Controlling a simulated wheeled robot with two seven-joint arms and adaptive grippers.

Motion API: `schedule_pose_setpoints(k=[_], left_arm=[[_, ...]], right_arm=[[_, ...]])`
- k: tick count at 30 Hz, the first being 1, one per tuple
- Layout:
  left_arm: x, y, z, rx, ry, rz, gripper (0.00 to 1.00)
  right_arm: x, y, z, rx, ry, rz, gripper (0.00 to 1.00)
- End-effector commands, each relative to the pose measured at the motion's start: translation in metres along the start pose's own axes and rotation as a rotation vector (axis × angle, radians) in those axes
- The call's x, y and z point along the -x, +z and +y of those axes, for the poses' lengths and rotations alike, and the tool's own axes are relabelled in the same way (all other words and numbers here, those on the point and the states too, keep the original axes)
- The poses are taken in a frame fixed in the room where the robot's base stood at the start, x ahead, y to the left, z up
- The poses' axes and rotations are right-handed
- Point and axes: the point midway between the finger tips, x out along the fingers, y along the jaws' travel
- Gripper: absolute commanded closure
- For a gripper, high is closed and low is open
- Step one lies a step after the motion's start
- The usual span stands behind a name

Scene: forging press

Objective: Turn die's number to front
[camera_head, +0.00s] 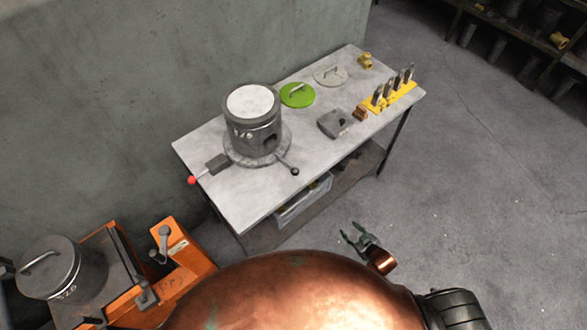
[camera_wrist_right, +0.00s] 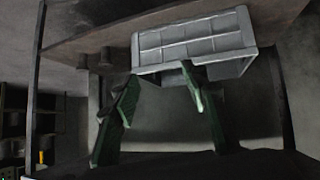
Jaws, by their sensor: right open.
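A dark grey cylindrical die (camera_head: 253,119) with a pale round top stands upright on a round turntable base (camera_head: 232,153) on the grey table (camera_head: 205,150). A number is marked on its side, toward the left of the visible face; I cannot read it surely. A dark opening shows low on the same side. The base has a red-knobbed handle (camera_head: 192,180) at left and a black-knobbed lever (camera_head: 294,171) at front right. My right gripper (camera_head: 354,232) is open and empty, in front of the table and apart from it. Its fingers also show in the right wrist view (camera_wrist_right: 160,95). My left gripper is not in view.
A green lid (camera_head: 297,95), a grey lid (camera_head: 331,76), a grey block (camera_head: 336,124) and a yellow tool rack (camera_head: 390,97) are on the table. A grey crate (camera_wrist_right: 195,42) is on the lower shelf. An orange cart (camera_head: 184,256) with another die (camera_head: 62,270) stands at lower left. Floor at right is clear.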

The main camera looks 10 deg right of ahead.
Motion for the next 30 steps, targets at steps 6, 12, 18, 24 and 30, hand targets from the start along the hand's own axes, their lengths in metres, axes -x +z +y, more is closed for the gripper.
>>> schedule_pose_setpoints(k=[6, 12, 18, 24, 30], left_arm=[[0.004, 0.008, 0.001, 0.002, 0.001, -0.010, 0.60], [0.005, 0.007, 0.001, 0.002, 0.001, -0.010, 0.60], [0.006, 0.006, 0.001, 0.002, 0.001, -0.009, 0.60], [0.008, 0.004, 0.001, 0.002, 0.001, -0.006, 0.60], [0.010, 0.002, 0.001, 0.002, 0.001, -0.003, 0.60]], right_arm=[[0.028, -0.228, -0.027, 0.112, -0.168, 0.425, 0.59], [0.086, -0.340, -0.074, 0.152, -0.325, 0.659, 0.59], [0.106, -0.371, -0.092, 0.158, -0.379, 0.726, 0.59], [0.088, -0.389, -0.102, 0.158, -0.378, 0.728, 0.59], [0.067, -0.406, -0.114, 0.158, -0.377, 0.726, 0.59]])
